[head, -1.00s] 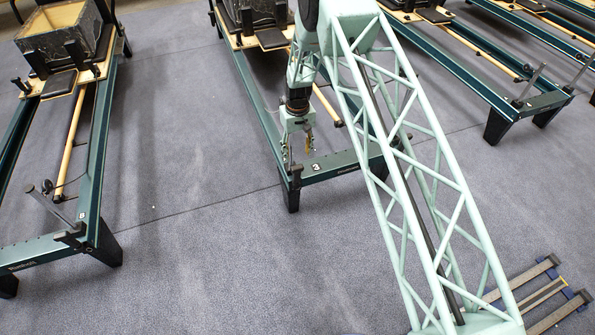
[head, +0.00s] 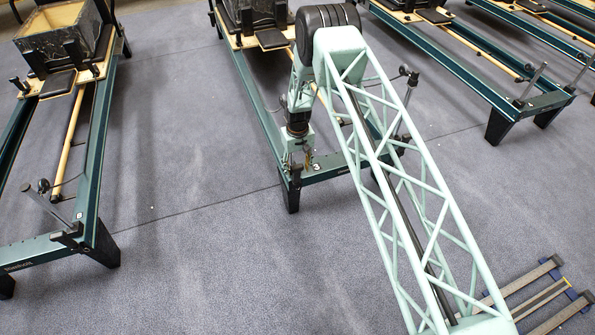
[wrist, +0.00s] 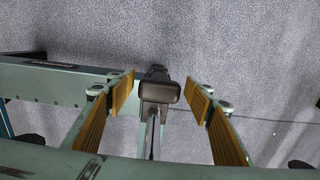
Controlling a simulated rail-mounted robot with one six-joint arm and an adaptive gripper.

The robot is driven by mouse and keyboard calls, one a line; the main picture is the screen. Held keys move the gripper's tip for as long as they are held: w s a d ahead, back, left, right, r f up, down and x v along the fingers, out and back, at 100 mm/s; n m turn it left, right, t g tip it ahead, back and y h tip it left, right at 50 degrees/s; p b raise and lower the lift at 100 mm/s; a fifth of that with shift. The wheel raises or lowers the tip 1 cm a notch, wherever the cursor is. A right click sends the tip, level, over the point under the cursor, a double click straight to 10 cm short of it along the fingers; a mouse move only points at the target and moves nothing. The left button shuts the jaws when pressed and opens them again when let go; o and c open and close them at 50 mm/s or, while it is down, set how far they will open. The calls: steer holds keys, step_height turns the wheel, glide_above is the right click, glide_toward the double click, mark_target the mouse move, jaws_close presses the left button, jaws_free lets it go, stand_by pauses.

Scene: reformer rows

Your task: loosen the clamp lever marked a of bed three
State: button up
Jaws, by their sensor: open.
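Bed three is the middle bed, with a dark green frame (head: 338,169) and black legs. My gripper (head: 299,163) hangs over the left corner of its near end. In the wrist view my gripper (wrist: 162,97) is open, its tan-padded fingers on either side of a lever with a dark block-shaped handle (wrist: 160,92) and a metal rod below it. Gaps show between the handle and both fingers. The bed's green end beam (wrist: 50,82) runs off to the left there. No mark a is legible, and the gripper hides this corner in the head view.
Another green bed (head: 85,190) stands at the left, and one (head: 450,75) at the right. An upright post (head: 411,85) stands at bed three's right corner, behind my arm. Grey bars (head: 540,290) lie on the floor at bottom right. Carpet between beds is clear.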

steer(key=shift+f, duration=0.3)
steer(key=shift+c, duration=0.5)
steer(key=c, duration=1.1)
